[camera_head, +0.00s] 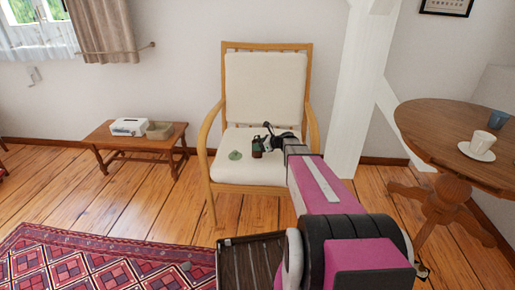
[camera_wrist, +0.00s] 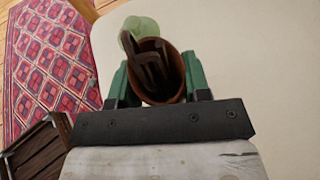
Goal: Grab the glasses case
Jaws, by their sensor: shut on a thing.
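The glasses case (camera_wrist: 176,78) is a brown, open-topped holder with dark, slim parts, apparently folded glasses, inside it. My gripper (camera_wrist: 157,76) is shut on it, with one green finger on each side in the wrist view. In the head view the case (camera_head: 257,147) is small and partly hidden by my gripper (camera_head: 262,144), over the cream chair seat (camera_head: 230,172). I cannot tell whether the case touches the seat.
A flat green round item (camera_head: 235,155) lies on the seat just left of the case. The wooden armchair (camera_head: 213,125) has armrests on both sides. A low table (camera_head: 160,143) stands left, a round table (camera_head: 450,135) with cups right. A white post (camera_head: 362,90) stands behind.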

